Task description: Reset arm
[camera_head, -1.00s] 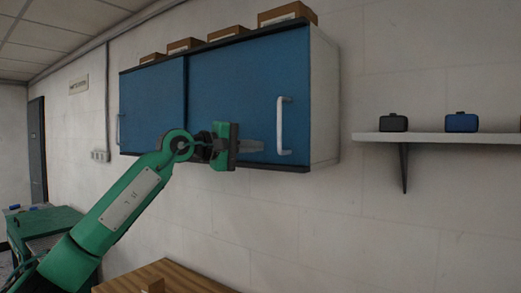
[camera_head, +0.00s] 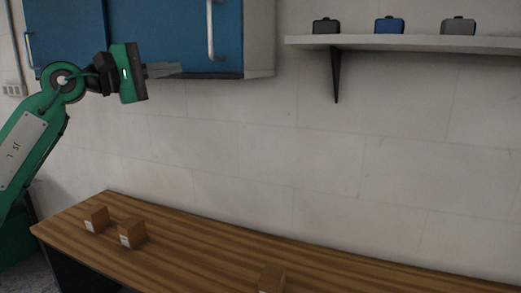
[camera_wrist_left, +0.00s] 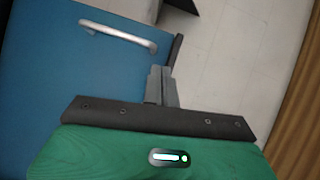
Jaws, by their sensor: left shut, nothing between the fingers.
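My left gripper (camera_head: 163,70) is at the upper left in the head view, in front of the lower edge of the blue wall cabinet (camera_head: 168,30). Its fingers are shut with nothing between them and point right. In the left wrist view the shut fingers (camera_wrist_left: 162,86) lie over the cabinet's lower edge, apart from the pale bar handle (camera_wrist_left: 118,31). The same handle shows in the head view (camera_head: 211,30). I cannot tell whether the fingers touch the cabinet. My right gripper is not in view.
A wooden table (camera_head: 200,250) stands below, with small cardboard boxes (camera_head: 132,233) on it. A wall shelf (camera_head: 400,43) at the upper right holds a black case (camera_head: 326,26), a blue case (camera_head: 389,25) and a grey case (camera_head: 458,26). The wall between shelf and table is clear.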

